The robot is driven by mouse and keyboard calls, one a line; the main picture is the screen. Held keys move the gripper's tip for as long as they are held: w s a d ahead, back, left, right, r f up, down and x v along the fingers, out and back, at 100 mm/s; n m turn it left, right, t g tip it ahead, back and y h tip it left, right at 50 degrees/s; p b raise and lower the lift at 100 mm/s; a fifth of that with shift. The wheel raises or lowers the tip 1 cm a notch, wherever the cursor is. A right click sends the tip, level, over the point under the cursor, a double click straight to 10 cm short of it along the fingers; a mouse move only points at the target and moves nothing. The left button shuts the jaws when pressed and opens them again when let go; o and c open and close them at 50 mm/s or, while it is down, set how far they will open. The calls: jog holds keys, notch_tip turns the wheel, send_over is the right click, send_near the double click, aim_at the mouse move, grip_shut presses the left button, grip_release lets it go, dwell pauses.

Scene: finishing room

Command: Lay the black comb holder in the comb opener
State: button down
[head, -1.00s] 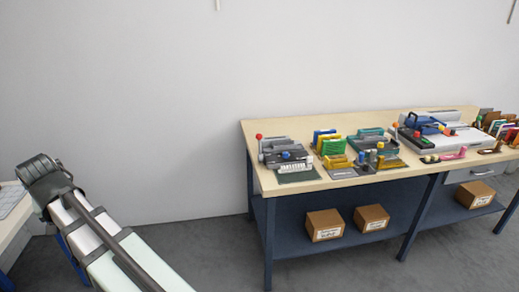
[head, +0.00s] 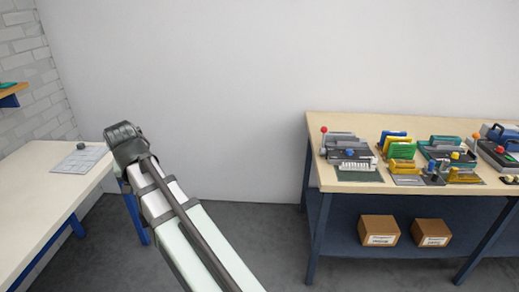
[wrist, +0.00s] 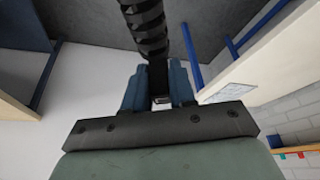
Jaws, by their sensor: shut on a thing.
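In the wrist view, the black comb holder (wrist: 146,28) is a long, dark, ribbed piece. It is held between the blue fingers of my gripper (wrist: 158,84) and reaches up past the top edge of the picture. In the head view my arm stretches out over the floor between two tables, and the gripper's fingers and the comb holder are hidden there. A grey machine with a red-knobbed lever (head: 348,152) stands at the left end of the right workbench, well away from my arm. It may be the comb opener, but I cannot tell for certain.
The workbench (head: 345,118) also holds a green-and-grey machine (head: 446,151) and coloured items. Two cardboard boxes (head: 379,230) (head: 433,233) sit on its lower shelf. A pale table (head: 30,190) at left carries a light sheet (head: 80,159). Floor between the tables is clear.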

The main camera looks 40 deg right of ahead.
jog(key=shift+d, duration=0.1)
jog(key=s+d+f+m+g+h, duration=0.1)
jog(key=s+d+m, duration=0.15)
jog(key=d, duration=1.15)
jog(key=s+d+f+m+h, duration=0.1)
jog(key=s+d+m, duration=0.15)
jog(key=d, duration=1.15)
jog(key=s+d+f+m+g, duration=0.1)
jog(key=s+d+m, duration=0.15)
jog(key=d, duration=1.15)
jog(key=s+d+f+m+g, duration=0.15)
jog(key=s+d, duration=0.35)
jog(key=d, duration=0.8)
jog(key=s+d+m+h, duration=0.1)
jog(key=s+d+m, duration=0.3)
jog(key=d, duration=1)
jog(key=s+d+f+m+g, duration=0.1)
jog(key=s+d, duration=0.5)
jog(key=d, duration=0.7)
jog(key=w+d+m+g+y, duration=0.1)
jog(key=d+m+g, duration=0.2)
jog(key=d+m, duration=0.6)
jog(key=shift+w+d+r+m, duration=0.3)
jog(key=shift+d+r, duration=0.1)
jog(key=shift+d, duration=1.2)
jog(key=shift+f, duration=0.1)
jog(key=shift+f, duration=2.75)
